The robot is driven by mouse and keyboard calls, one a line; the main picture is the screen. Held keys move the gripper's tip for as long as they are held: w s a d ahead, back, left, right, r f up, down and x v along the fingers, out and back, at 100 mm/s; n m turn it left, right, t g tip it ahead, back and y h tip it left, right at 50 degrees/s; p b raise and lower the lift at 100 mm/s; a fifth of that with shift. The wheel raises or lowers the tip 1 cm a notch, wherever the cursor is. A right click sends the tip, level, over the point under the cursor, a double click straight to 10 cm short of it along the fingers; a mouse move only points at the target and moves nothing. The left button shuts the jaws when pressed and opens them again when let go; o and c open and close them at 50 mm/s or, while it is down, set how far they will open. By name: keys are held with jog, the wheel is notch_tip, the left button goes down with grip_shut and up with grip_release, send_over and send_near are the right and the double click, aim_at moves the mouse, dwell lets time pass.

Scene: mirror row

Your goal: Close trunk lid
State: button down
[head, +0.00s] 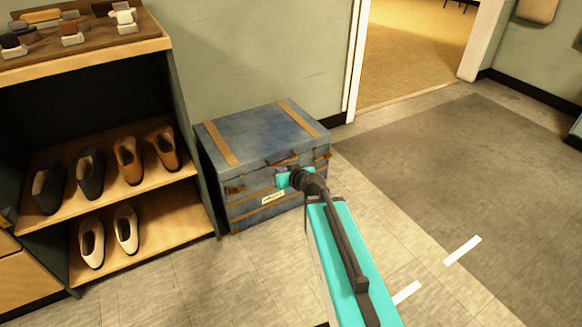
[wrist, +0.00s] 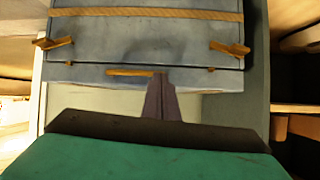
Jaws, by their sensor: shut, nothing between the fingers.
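The blue-grey trunk (head: 240,209) stands on the floor against the wall in the head view. Its lid (head: 262,138), with two tan straps, lies down on the body and looks closed; a small gap cannot be ruled out. My gripper (head: 281,180) is in front of the trunk's front face, below the lid's front edge, and hides part of it. In the wrist view my gripper (wrist: 157,82) is shut and empty, its tips close to the trunk front (wrist: 140,54). I cannot tell whether they touch it.
A shelf unit (head: 190,150) with several shoes stands close on the trunk's left. Small items lie on its top. A doorway (head: 415,50) opens at the back right. The floor (head: 420,150) to the right is clear.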

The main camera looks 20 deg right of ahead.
jog(key=shift+s+d+r+p, duration=0.15)
jog(key=shift+s+r+p, duration=1)
jog(key=shift+p, duration=3)
jog(key=r+p+v, duration=0.1)
jog(key=p+v, duration=0.5)
jog(key=p, duration=0.7)
jog(key=shift+t, duration=0.3)
jog(key=shift+p, duration=0.35)
